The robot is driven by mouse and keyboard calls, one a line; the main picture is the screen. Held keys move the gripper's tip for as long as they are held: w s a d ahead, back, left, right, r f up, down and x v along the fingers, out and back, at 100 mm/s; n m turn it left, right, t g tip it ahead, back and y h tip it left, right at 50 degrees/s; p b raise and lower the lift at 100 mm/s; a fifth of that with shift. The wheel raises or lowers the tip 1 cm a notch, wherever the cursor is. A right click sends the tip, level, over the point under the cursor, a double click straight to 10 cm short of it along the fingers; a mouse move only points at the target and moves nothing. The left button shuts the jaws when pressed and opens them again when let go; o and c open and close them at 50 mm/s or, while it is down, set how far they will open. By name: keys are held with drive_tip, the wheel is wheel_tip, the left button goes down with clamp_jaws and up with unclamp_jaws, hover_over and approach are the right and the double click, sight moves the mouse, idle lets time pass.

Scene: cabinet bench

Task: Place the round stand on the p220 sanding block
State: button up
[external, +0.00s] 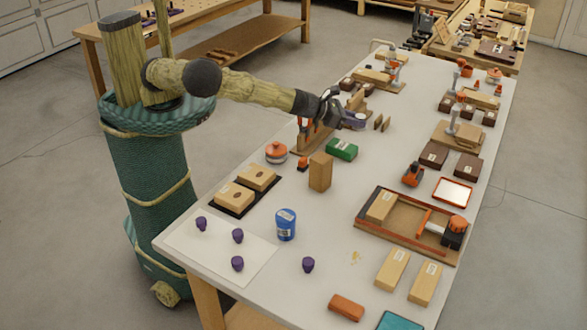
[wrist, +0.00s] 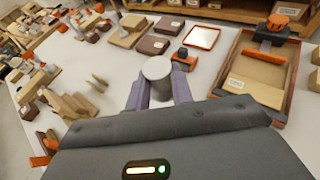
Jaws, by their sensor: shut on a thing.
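My gripper (external: 344,118) is shut on a small round grey piece, which I take to be the round stand (wrist: 157,69). The piece sits between the two purple-grey fingers in the wrist view and is held above the table. Several tan blocks with white labels lie about: one in the wooden tray (external: 381,207), two at the front right (external: 392,268) (external: 426,284), and two on a black mat (external: 235,197). Their print is too small to read, so I cannot tell which is the p220 sanding block. A green block (external: 342,149) lies below my gripper.
An upright wooden block (external: 320,172), a blue can (external: 286,225) and several purple knobs (external: 308,265) stand nearer the front. Wooden fixtures (external: 318,135) stand beside my gripper. Dark brown boxes (external: 467,165) and a red-rimmed tray (external: 453,192) lie to the right. The table's middle is fairly clear.

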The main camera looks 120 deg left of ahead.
drive_tip(key=s+a+n+g+y, duration=0.35)
drive_tip(key=s+a, duration=0.25)
drive_tip(key=a, duration=0.3)
hover_over(347, 149)
drive_tip(key=shift+n+h, duration=0.25)
wheel_tip(347, 149, down, 5)
drive_tip(key=shift+s+f, duration=0.1)
drive_tip(key=shift+f, duration=0.05)
drive_tip(key=shift+f, duration=3.15)
drive_tip(key=shift+f+p, duration=0.45)
drive_tip(key=shift+f, duration=1.4)
drive_tip(key=shift+f, duration=0.1)
